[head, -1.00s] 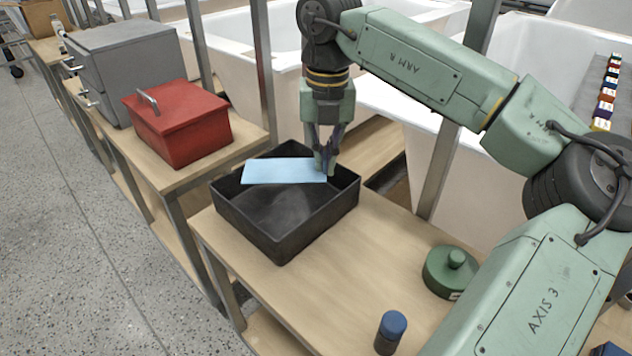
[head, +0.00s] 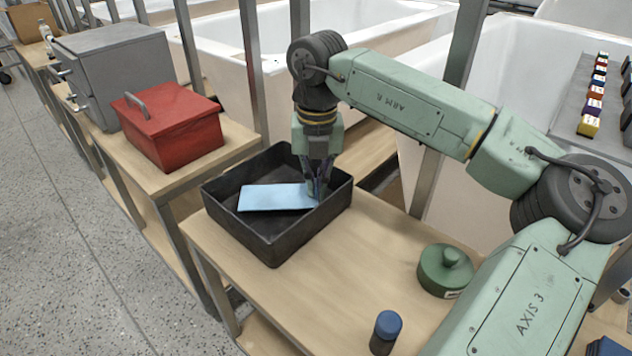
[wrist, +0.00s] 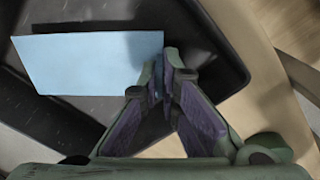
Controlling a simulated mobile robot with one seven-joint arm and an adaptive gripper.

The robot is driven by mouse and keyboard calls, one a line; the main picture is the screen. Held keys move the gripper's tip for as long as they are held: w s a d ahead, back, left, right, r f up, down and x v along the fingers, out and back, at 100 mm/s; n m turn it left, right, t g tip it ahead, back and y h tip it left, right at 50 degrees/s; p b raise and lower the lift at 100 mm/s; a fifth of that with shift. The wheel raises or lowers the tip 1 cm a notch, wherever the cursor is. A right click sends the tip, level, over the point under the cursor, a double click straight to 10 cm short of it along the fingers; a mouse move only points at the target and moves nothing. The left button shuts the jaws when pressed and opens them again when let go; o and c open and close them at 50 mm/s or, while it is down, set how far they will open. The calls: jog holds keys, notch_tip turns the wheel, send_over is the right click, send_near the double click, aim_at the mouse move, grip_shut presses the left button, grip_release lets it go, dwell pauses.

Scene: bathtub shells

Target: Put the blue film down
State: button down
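The blue film (head: 272,197) is a flat, light blue rectangle. In the head view it is inside the black open tray (head: 240,237), below the rim level; whether it touches the floor cannot be told. My gripper (head: 318,196) reaches down into the tray's right side, with its fingertips at the film's right end. In the wrist view the fingertips (wrist: 168,78) are close together at the right edge of the film (wrist: 88,62), shut on it. The film stretches out to the left over the dark tray.
The tray stands on a wooden bench (head: 330,270). A green lidded pot (head: 446,272) and a blue-capped bottle (head: 386,332) stand nearer. A red box (head: 170,128) and grey cabinet (head: 125,68) stand to the left. White bathtub shells (head: 390,45) lie behind, with metal posts between.

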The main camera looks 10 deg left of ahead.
jog(key=shift+f, duration=0.2)
jog(key=c, duration=1.8)
grip_release()
jog(key=shift+r, duration=0.15)
notch_tip(320, 180, up, 13)
jog(key=p, duration=0.1)
jog(key=shift+d, duration=0.1)
